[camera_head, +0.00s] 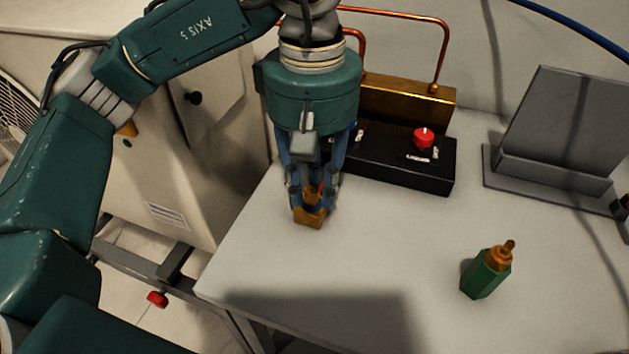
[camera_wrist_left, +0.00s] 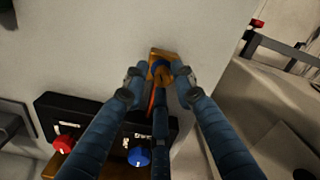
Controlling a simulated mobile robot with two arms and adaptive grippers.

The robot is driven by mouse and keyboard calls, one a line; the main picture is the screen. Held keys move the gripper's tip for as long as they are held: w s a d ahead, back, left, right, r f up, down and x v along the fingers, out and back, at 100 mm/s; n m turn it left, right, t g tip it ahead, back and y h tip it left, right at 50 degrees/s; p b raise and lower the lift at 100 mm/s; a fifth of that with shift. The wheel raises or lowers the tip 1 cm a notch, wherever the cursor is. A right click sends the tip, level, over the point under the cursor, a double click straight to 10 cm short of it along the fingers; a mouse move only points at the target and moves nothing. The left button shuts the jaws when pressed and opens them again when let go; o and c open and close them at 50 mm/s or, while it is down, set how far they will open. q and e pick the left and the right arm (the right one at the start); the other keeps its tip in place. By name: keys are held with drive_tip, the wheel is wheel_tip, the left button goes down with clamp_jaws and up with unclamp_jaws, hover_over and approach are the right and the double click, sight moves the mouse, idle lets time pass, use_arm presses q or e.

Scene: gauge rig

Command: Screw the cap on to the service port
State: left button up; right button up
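My left gripper (camera_head: 313,203) points down over a small brass block (camera_head: 311,219) near the table's left edge, with its fingers around a small brass piece above the block. The fingers hide much of these parts. I cannot tell which part is the cap and which the port, or whether the fingers touch them. My right gripper is not in view.
A black box with a red knob (camera_head: 424,138) stands behind the gripper, with a brass block and copper pipes. Its blue knob (camera_wrist_left: 139,157) shows in the left wrist view. A green bottle (camera_head: 486,273) and a grey stand (camera_head: 560,130) are right. The front middle is clear.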

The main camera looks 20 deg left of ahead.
use_arm(q)
drive_tip(key=shift+r, duration=0.15)
clamp_jaws()
drive_tip(key=shift+m, duration=1.5)
drive_tip(key=shift+o, duration=1)
unclamp_jaws()
drive_tip(key=shift+a, duration=0.1)
drive_tip(key=o, duration=0.6)
